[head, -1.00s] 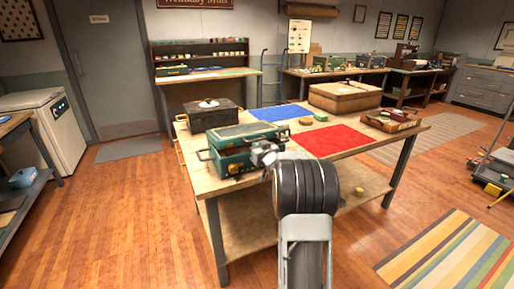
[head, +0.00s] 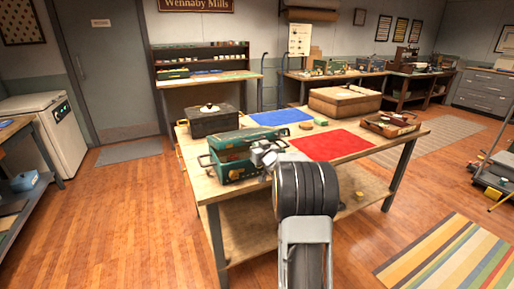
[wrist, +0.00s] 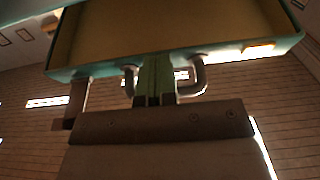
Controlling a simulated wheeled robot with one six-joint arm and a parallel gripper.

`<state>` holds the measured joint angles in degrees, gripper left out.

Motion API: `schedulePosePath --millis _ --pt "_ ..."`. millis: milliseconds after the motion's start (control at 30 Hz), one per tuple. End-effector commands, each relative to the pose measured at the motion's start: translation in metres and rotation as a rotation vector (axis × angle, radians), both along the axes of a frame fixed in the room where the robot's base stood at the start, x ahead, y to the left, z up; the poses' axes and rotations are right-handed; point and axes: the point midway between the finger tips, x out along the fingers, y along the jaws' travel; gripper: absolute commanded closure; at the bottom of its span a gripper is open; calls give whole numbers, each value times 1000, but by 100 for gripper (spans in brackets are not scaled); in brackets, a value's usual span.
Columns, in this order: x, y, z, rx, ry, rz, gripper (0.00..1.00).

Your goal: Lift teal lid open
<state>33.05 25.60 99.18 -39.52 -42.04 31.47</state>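The teal box (head: 236,174) stands at the near left of the wooden table. Its teal lid (head: 234,141) is partly raised, with its front edge tilted up above the box body. In the wrist view the lid (wrist: 63,73) fills the top, and its tan inner side shows. A grey bail handle (wrist: 201,77) sticks out from the lid's front edge. My gripper (head: 266,157) is at the front right of the box in the head view. In the wrist view my gripper's fingers (wrist: 155,93) are close together on the middle of the handle, hiding its bar.
A black case (head: 213,122) stands behind the box. A blue mat (head: 281,117), a red mat (head: 332,144), a brown case (head: 345,99) and a wooden tray (head: 391,125) are farther right on the table (head: 214,192). Floor is free in front and left.

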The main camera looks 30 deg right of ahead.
Motion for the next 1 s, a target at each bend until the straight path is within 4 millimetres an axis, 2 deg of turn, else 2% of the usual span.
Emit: schedulePosePath --millis 267,667,1000 --pt "1 0 3 0 0 0 100" --pt "7 -1 25 0 0 0 100" --pt "7 -1 25 0 0 0 100"
